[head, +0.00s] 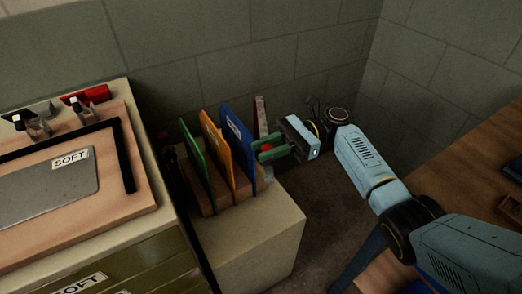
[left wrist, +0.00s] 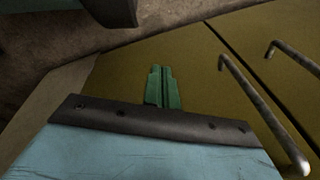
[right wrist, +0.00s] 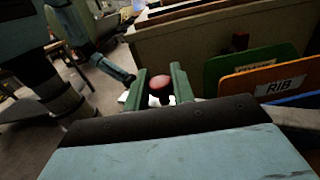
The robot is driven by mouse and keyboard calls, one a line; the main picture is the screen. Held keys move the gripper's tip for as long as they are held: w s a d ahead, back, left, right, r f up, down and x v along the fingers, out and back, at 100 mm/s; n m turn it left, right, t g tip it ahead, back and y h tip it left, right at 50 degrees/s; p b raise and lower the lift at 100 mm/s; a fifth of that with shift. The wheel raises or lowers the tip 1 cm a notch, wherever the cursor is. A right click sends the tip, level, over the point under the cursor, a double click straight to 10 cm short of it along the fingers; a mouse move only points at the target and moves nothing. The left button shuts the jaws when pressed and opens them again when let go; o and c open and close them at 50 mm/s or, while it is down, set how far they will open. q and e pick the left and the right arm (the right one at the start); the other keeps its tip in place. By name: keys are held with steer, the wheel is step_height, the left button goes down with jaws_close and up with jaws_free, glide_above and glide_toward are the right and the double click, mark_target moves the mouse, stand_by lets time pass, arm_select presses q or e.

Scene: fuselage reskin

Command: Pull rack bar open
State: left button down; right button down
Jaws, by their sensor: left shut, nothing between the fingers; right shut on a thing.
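The rack holds upright panels: green (head: 192,150), orange (head: 217,143) and blue (head: 238,150). A narrow upright bar (head: 261,114) shows behind the blue panel, beside the wall. My right gripper (head: 268,151) is at the rack's right side, just beyond the blue panel. Its green fingers are shut on a red knob (right wrist: 160,87), which shows between them in the right wrist view. How the knob joins the bar is hidden. My left gripper (left wrist: 162,88) is shut and empty in front of an olive drawer front (left wrist: 200,75); it is outside the head view.
The rack stands on a beige cabinet (head: 262,240). A workbench with a wooden board (head: 150,190) and a grey SOFT sheet (head: 45,190) is at left. Metal drawer handles (left wrist: 262,112) are right of my left gripper. A wooden table (head: 470,165) stands at right.

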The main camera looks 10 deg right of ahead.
steer(key=c, duration=1.3)
jaws_free()
steer(key=shift+o, duration=0.2)
steer(key=shift+r, duration=0.1)
step_height(320, 180, up, 8)
steer(key=p, duration=0.3)
steer(key=shift+r, duration=0.15)
arm_select(q)
steer(key=s+a+f, duration=0.1)
steer(key=s+f, duration=0.3)
steer(key=s, duration=0.5)
steer(key=shift+s+a+g+p, duration=0.15)
steer(key=shift+a+g+p, duration=0.15)
steer(key=shift+g, duration=0.1)
arm_select(e)
steer(key=shift+r, duration=0.75)
